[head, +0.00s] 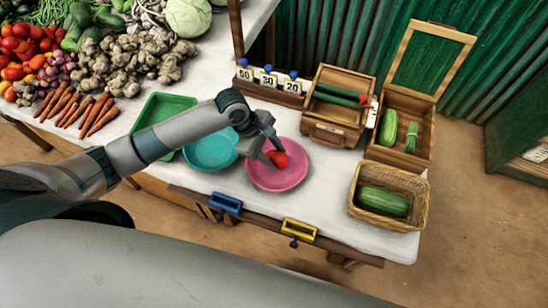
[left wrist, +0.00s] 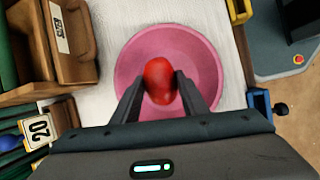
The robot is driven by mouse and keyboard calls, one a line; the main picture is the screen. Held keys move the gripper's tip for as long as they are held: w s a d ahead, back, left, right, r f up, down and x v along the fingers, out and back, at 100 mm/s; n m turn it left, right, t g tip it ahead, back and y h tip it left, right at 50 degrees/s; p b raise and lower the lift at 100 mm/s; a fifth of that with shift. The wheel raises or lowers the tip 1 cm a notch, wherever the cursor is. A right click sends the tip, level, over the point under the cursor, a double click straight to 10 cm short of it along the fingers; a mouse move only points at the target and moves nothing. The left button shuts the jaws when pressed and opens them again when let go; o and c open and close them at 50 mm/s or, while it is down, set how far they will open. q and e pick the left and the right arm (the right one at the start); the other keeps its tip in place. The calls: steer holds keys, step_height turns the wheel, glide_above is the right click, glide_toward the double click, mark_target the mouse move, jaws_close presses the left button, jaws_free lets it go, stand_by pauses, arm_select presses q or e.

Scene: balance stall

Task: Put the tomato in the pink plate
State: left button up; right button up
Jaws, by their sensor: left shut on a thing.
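A red tomato (head: 279,159) is held between the fingertips of my left gripper (head: 268,152). In the left wrist view the tomato (left wrist: 159,80) sits between both fingers (left wrist: 161,88), with the pink plate (left wrist: 205,62) behind it. In the head view the pink plate (head: 275,183) lies on the white table, and the tomato is over its inside area. I cannot tell whether the tomato touches the plate's bottom. My right gripper is not in view.
A teal plate (head: 208,152) and a green tray (head: 157,111) stand left of the pink plate. A wicker basket (head: 390,222) with a cucumber and wooden boxes (head: 333,130) stand right. Blue (head: 226,203) and yellow (head: 299,230) holders are on the front edge.

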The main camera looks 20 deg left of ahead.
arm_select(q)
steer(key=shift+f, duration=1.25)
steer(key=o, duration=1.1)
steer(key=shift+f, duration=0.1)
steer(key=b+v, duration=0.1)
steer(key=v, duration=1.1)
